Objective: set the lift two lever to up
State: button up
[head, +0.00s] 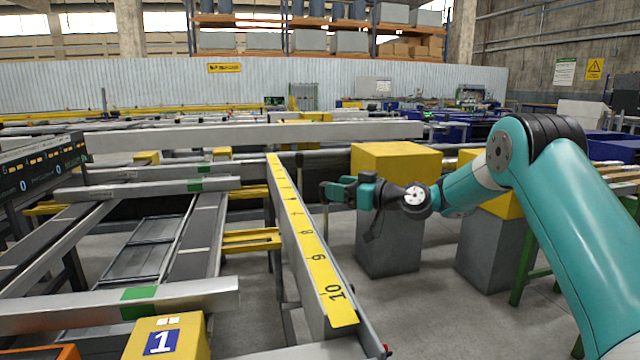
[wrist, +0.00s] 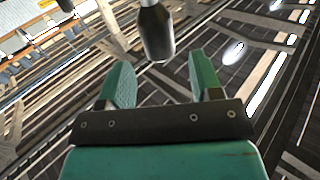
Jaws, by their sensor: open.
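My gripper (head: 332,192) is at the middle of the head view, right of the yellow numbered rail, with its fingers toward the left. In the wrist view its two green fingers (wrist: 160,78) stand apart with nothing between them.
The yellow scale rail (head: 305,240) runs lengthwise beside my gripper. A yellow-topped grey block (head: 388,235) stands right behind the gripper. A yellow box marked 1 (head: 185,340) is at the front left. A dark display panel (head: 40,165) stands at the left. Roller tracks fill the left side.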

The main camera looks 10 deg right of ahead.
jog(key=x, duration=0.6)
grip_shut()
